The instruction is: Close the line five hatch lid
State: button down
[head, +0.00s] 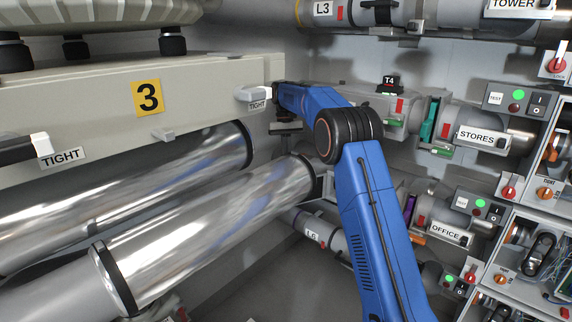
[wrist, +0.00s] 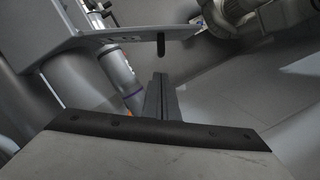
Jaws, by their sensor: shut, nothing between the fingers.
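I cannot make out a line five label or pick out its hatch lid for certain in either view. My gripper (wrist: 161,85) is shut and empty in the wrist view, its fingers seen together above a black bolted edge. Just above them is a grey plate (wrist: 92,48) with partly readable lettering and a short dark peg (wrist: 160,45). I cannot tell whether this plate belongs to the lid. In the head view my blue arm reaches to the right end of the number 3 housing, and the fingers there are mostly hidden.
The beige number 3 housing (head: 205,105) has TIGHT handles. Shiny tubes (head: 215,235) run below it. Lines labelled L3 (head: 322,9) and L6 (head: 312,236) and the STORES (head: 478,137) and OFFICE (head: 446,233) branches stand behind and right. Switch boxes (head: 515,101) line the right side.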

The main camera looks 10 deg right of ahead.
jog(key=x, duration=0.8)
jog(key=shift+f, duration=0.2)
jog(key=shift+s, duration=0.2)
jog(key=s+n, duration=0.2)
jog(key=s, duration=0.1)
jog(key=s+n+h, duration=0.1)
jog(key=s+n, duration=0.2)
jog(key=s, duration=0.1)
jog(key=shift+a, duration=0.2)
jog(key=s+d+n+t+h, duration=0.1)
jog(key=s+d+n, duration=0.5)
jog(key=d+n, duration=0.1)
jog(key=s+d+n+t, duration=0.2)
jog(key=s+d+n, duration=0.3)
jog(key=d+n, duration=0.3)
jog(key=shift+s+d+h, duration=0.4)
jog(key=shift+d, duration=0.75)
jog(key=shift+a, duration=0.1)
